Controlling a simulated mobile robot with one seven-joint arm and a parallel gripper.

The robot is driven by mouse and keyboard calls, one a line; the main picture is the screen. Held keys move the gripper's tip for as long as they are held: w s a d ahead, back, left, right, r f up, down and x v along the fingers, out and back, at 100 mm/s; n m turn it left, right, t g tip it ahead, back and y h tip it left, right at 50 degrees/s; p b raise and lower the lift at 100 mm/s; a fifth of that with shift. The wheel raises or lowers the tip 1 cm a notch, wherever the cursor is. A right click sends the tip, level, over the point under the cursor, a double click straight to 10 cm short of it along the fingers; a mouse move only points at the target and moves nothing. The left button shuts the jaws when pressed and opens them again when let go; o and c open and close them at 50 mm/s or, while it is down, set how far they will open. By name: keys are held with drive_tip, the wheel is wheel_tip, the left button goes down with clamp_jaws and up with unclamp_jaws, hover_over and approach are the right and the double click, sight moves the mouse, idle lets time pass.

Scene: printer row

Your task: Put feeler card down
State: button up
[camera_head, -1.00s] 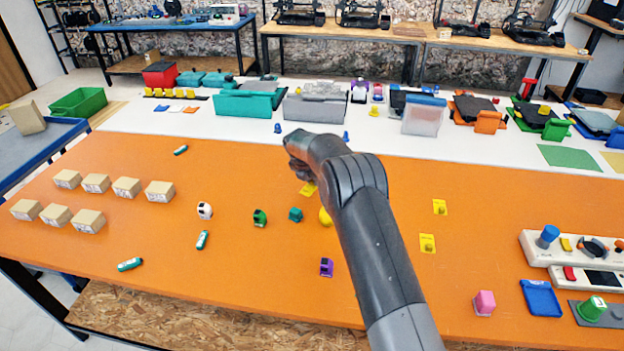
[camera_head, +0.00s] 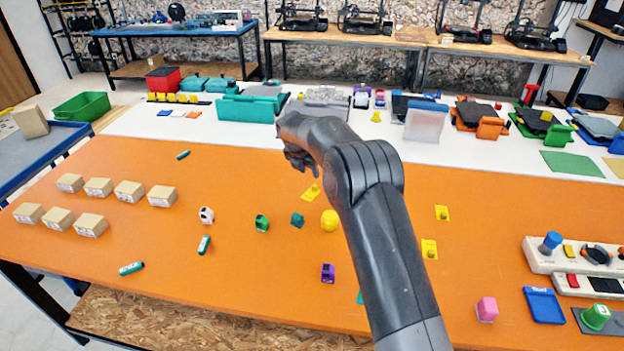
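Several small flat yellow cards with a raised knob lie on the orange table (camera_head: 120,245). I take these as the feeler cards, but cannot read any label. One yellow card (camera_head: 311,192) lies just below and right of my gripper (camera_head: 301,163) in the picture. Two more yellow cards, one farther (camera_head: 442,213) and one nearer (camera_head: 429,250), lie right of my arm. My gripper hangs above the table, pointing down, apart from the card in the picture. Its fingers are small, dark and partly hidden by my wrist. I see nothing clearly held between them.
A yellow rounded piece (camera_head: 330,221), a teal block (camera_head: 297,220), a green piece (camera_head: 262,223) and a purple piece (camera_head: 328,273) stand nearby. Cardboard boxes (camera_head: 130,191) fill the left. Grey and teal bins (camera_head: 247,108) line the white strip behind. Bare orange table lies between.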

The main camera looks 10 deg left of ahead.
drive_tip(key=s+d+r+m, duration=0.3)
drive_tip(key=s+d+r, duration=0.15)
drive_tip(key=r, duration=0.25)
drive_tip(key=s+d+r+m, duration=0.3)
drive_tip(key=d+r+m, duration=0.15)
drive_tip(key=r, duration=0.35)
drive_tip(key=s+d+r+m, duration=0.8)
drive_tip(key=s+d, duration=0.3)
drive_tip(key=s, duration=0.1)
drive_tip(key=s+d+f+m, duration=0.1)
drive_tip(key=s+d+m, duration=0.2)
drive_tip(key=s, duration=0.6)
drive_tip(key=s+d+f+m+t+y, duration=0.1)
drive_tip(key=s+d+m, duration=0.3)
drive_tip(key=s+m, duration=0.3)
drive_tip(key=s+d+f+m, duration=0.1)
drive_tip(key=s+d+m, duration=0.2)
drive_tip(key=s, duration=1)
drive_tip(key=m, duration=0.3)
drive_tip(key=shift+d+t+y, duration=0.3)
drive_tip(key=shift+y, duration=0.1)
drive_tip(key=shift+o, duration=0.5)
